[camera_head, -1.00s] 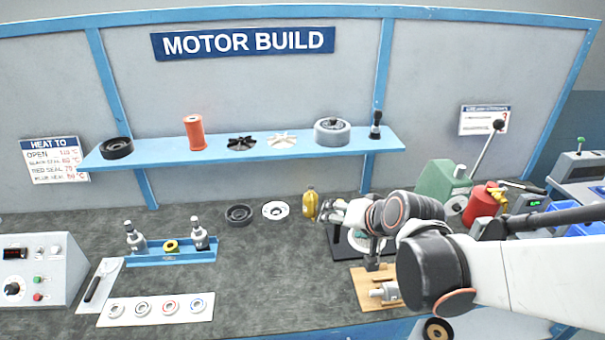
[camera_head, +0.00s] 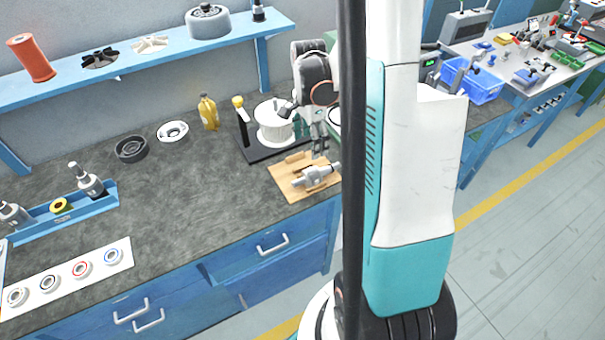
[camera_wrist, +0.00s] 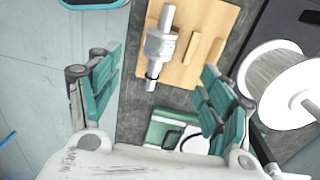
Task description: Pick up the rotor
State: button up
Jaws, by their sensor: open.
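The rotor (camera_head: 318,176) is a grey metal cylinder with a shaft, lying on a wooden cradle board (camera_head: 288,188) near the bench's front edge. In the wrist view the rotor (camera_wrist: 163,42) lies between and beyond my fingers, with the wooden board (camera_wrist: 212,25) around it. My gripper (camera_head: 320,146) is just above the rotor in the head view, pointing down. In the wrist view my gripper (camera_wrist: 161,66) is open with its green-padded fingers wide apart and nothing between them. My arm hides part of the bench behind it.
A white drum (camera_head: 273,122) on a black base stands beside the board; it also shows in the wrist view (camera_wrist: 287,85). A yellow bottle (camera_head: 208,112) and ring parts (camera_head: 172,131) are farther left. A shelf (camera_head: 150,58) runs above. The bench middle is clear.

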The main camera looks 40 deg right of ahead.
aim_at(312, 170)
jog(key=f, duration=0.3)
jog(key=f+b, duration=0.1)
jog(key=f, duration=0.1)
jog(key=f+b, duration=0.1)
jog(key=f, duration=0.2)
jog(key=shift+s+f, duration=0.35)
jog(key=f, duration=0.1)
jog(key=f+b, duration=0.1)
jog(key=f, duration=0.1)
jog(key=f+b, duration=0.1)
jog(key=f, duration=0.1)
jog(key=shift+d, duration=0.25)
jog(key=shift+c, duration=0.2)
grip_shut()
